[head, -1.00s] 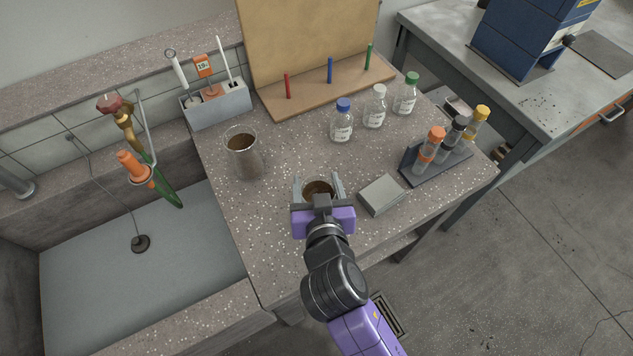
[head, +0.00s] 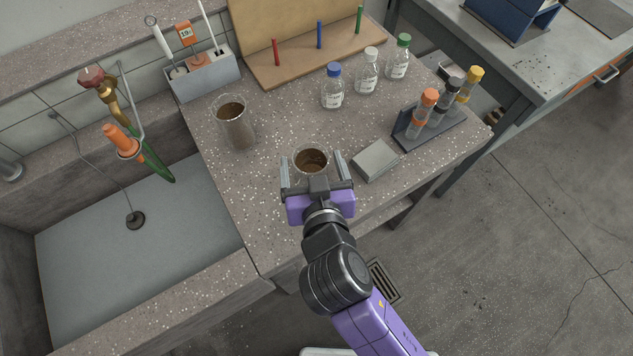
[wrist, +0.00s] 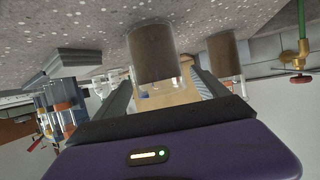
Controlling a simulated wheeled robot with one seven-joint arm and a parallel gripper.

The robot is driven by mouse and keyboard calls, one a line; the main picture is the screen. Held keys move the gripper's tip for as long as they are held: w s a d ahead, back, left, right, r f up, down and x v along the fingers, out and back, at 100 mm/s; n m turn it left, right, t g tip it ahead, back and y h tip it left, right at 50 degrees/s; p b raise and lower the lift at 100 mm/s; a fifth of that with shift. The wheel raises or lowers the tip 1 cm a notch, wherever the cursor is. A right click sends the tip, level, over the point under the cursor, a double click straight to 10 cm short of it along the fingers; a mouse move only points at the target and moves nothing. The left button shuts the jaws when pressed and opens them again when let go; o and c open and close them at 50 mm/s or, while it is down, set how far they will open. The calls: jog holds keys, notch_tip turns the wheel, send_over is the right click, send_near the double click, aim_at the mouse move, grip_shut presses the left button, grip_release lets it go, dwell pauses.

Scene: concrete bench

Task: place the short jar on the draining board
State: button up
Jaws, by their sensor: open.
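The short jar (head: 312,158) is clear glass with brown contents and stands upright on the speckled bench (head: 270,205). It also shows in the wrist view (wrist: 153,52). My gripper (head: 317,168) is open, with one finger on each side of the jar's near part and gaps visible. The gripper hides the jar's lower front. The wooden board with red, blue and green pegs and a tall back panel, which I take as the draining board (head: 342,52), lies at the back of the bench.
A taller jar with brown contents (head: 235,124) stands left. Capped bottles (head: 332,88) stand between the short jar and the board. A grey block (head: 375,160) and a tube rack (head: 430,130) are at right. The sink (head: 130,260) lies left.

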jog(key=v, duration=0.7)
jog(key=shift+s+r+b, duration=0.15)
jog(key=shift+s+b, duration=0.15)
jog(key=shift+d, duration=0.1)
jog(key=s+d+f+n, duration=0.1)
jog(key=s+d+f, duration=0.25)
jog(key=d, duration=0.25)
jog(key=s+d+f, duration=0.2)
jog(key=s+d, duration=0.2)
jog(key=d, duration=0.2)
jog(key=s+d+r+m+h, duration=0.1)
jog(key=s+d+r, duration=0.2)
jog(key=s, duration=0.4)
jog(key=s+d+r+m+t+h, duration=0.1)
jog(key=s+d+r+m, duration=0.1)
jog(key=s+d, duration=0.4)
jog(key=shift+s+r+t+h, duration=0.35)
jog(key=shift+s+r, duration=0.2)
jog(key=shift+r, duration=0.3)
jog(key=shift+c, duration=0.2)
